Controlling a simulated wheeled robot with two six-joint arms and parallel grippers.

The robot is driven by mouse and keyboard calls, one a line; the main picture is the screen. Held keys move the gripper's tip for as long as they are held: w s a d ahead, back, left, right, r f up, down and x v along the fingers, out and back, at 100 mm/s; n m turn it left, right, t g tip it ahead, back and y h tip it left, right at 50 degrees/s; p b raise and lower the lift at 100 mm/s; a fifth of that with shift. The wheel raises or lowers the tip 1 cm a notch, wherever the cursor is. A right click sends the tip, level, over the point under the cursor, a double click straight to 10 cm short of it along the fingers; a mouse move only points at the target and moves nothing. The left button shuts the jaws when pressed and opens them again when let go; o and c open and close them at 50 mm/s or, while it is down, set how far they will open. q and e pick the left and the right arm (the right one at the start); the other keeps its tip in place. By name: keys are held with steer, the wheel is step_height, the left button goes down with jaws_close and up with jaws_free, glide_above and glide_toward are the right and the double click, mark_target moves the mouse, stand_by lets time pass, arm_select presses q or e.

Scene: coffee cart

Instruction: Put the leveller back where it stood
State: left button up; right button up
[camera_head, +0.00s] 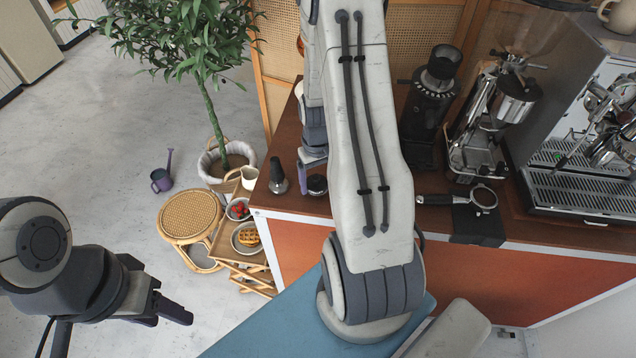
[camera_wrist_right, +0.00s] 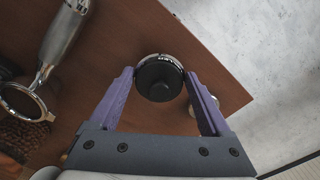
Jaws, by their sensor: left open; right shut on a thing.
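The leveller is a round black disc (camera_head: 317,185) at the left end of the brown counter. In the right wrist view it has a bright ring and a dark knob (camera_wrist_right: 160,78). My right gripper (camera_wrist_right: 160,75) is shut on it, one purple finger on each side. In the head view this gripper (camera_head: 312,168) is mostly hidden behind my forearm. Whether the leveller touches the counter or hangs just above it, I cannot tell. My left gripper (camera_head: 176,305) is open and empty at the lower left, away from the counter.
A dark tapered tool (camera_head: 278,172) stands just left of the leveller, near the counter's (camera_head: 290,140) left edge. A portafilter (camera_head: 470,198) lies to the right. A black grinder (camera_head: 430,105) stands behind. Below left are a tiered stand with waffles (camera_head: 246,237) and a wicker stool (camera_head: 190,215).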

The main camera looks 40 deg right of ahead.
steer(key=shift+f, duration=1)
steer(key=shift+f, duration=0.1)
steer(key=shift+f, duration=0.15)
steer(key=o, duration=1.4)
steer(key=shift+c, duration=0.2)
steer(key=shift+r, duration=0.2)
